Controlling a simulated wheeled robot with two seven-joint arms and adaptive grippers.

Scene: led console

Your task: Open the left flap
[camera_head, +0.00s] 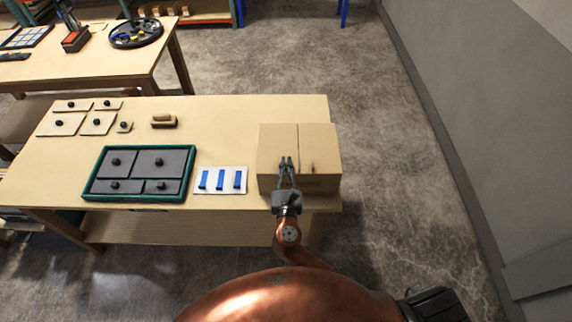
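A light wooden box (272,141) stands at the right end of the table, its top split by a seam into a left flap (275,136) and a right flap (319,142). Both flaps lie flat. A small dark handle (312,168) shows near the front of the right flap. My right gripper (287,160) reaches over the box's front edge, with its fingertips over the left flap near the seam. The fingertips are close together. Any handle between them is hidden, and I cannot tell whether they grip something. My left gripper is not in view.
Left of the box lie a white panel (208,190) with blue bars and a green-framed tray (101,160) with dark knobbed panels. Small knobbed plates (60,127) and a wooden block (163,121) lie behind. Bare floor and a grey wall (470,120) are on the right.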

